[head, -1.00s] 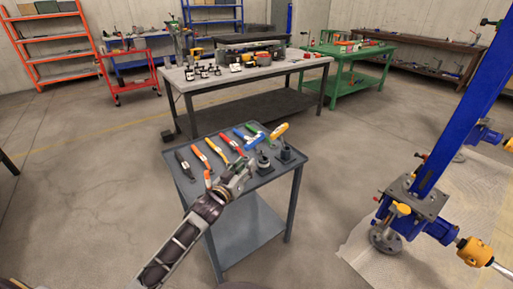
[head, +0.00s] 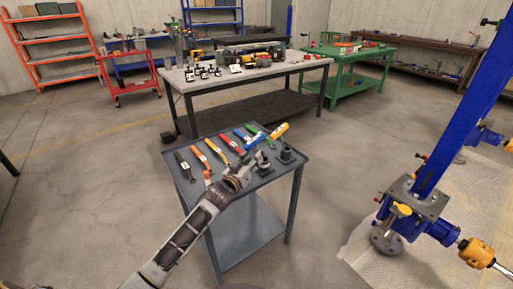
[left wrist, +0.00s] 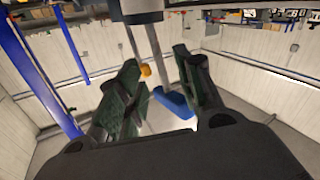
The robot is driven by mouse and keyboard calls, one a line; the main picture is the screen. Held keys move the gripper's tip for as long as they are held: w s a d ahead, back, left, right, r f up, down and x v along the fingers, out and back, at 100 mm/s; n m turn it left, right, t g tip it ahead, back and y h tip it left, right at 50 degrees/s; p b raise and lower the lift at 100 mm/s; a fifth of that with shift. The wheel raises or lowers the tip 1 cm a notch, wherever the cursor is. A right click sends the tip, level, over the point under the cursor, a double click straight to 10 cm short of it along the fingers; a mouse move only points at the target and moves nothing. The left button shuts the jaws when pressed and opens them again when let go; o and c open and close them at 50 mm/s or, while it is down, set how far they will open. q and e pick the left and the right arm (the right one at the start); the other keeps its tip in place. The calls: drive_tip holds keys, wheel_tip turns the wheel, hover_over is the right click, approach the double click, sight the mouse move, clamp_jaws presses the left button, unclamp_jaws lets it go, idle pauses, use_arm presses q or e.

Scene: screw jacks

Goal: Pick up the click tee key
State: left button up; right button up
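Two tee keys stand upright in round dark holders at the right of the small grey table (head: 230,187). One has a blue handle (head: 255,140) and the other a yellow handle (head: 279,132); I cannot tell which is the click tee key. My left gripper (head: 257,163) is at the holders, low beside the blue key, partly hiding its holder. In the left wrist view the two fingers are apart, with the blue handle (left wrist: 175,102) between them, nearer the right finger. The yellow handle (left wrist: 145,70) shows farther behind. My right gripper is out of view.
Several coloured-handled tools lie in a row on the table, including a black one (head: 182,162) and an orange one (head: 199,155). A blue screw jack (head: 420,205) stands at right. A grey workbench (head: 240,70) is behind.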

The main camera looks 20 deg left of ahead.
use_arm(q)
drive_tip(key=shift+w, duration=0.15)
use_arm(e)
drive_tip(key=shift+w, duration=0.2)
use_arm(q)
drive_tip(key=shift+w+d+b, duration=0.25)
drive_tip(key=shift+w, duration=1.05)
drive_tip(key=shift+w+d+b, duration=0.2)
drive_tip(key=shift+w+d, duration=0.05)
drive_tip(key=shift+w, duration=1)
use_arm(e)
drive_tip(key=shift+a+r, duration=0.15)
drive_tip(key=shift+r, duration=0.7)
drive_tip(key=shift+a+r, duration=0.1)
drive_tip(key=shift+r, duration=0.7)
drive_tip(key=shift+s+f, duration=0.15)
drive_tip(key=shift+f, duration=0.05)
use_arm(q)
drive_tip(key=shift+c, duration=1.2)
drive_tip(key=c, duration=0.4)
clamp_jaws()
